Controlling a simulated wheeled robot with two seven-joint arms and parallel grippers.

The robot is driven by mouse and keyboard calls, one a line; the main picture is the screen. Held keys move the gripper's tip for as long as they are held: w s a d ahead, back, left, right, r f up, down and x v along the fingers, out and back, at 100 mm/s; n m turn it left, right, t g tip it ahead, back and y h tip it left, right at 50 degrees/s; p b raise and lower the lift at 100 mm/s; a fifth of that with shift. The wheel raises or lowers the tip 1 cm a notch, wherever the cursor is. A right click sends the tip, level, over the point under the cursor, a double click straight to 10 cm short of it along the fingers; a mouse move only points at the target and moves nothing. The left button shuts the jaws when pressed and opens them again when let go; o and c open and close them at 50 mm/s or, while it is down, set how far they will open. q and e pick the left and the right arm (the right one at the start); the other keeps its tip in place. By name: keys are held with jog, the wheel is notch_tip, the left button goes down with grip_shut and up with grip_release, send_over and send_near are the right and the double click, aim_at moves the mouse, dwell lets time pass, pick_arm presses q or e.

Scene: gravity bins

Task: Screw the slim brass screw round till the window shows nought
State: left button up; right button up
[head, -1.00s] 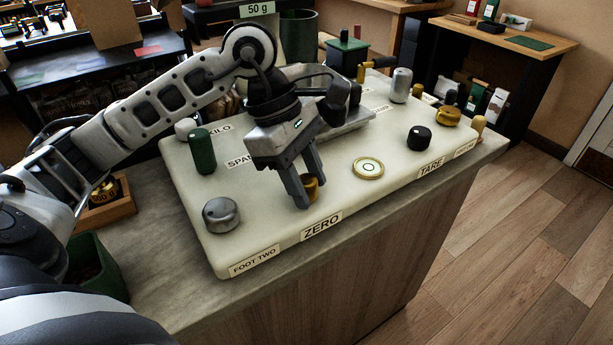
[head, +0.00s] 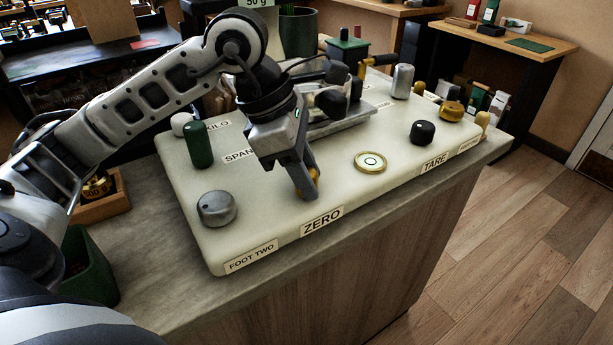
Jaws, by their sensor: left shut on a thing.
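The slim brass screw (head: 313,176) stands on the cream top of the scale by the ZERO label (head: 322,221). My left gripper (head: 307,188) points down and is shut on it; the fingers hide most of the screw. The window (head: 256,3) is at the top edge of the head view, partly cut off, and reads 50 g. My right gripper is not in view.
On the cream housing (head: 285,225) stand a grey knob (head: 217,208) by FOOT TWO, a green post (head: 198,145), a round bubble level (head: 370,162), a black knob (head: 423,132) by TARE and a brass knob (head: 452,111). A green bin (head: 89,268) stands at lower left.

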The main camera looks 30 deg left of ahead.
pick_arm(q)
jog(key=shift+n, duration=0.7)
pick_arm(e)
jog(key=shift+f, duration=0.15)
pick_arm(q)
jog(key=shift+t, duration=0.3)
jog(key=o, duration=1)
jog(key=v, duration=1)
jog(key=p+v, duration=0.1)
jog(key=v, duration=0.5)
jog(key=shift+d+r, duration=0.1)
jog(key=shift+d, duration=0.15)
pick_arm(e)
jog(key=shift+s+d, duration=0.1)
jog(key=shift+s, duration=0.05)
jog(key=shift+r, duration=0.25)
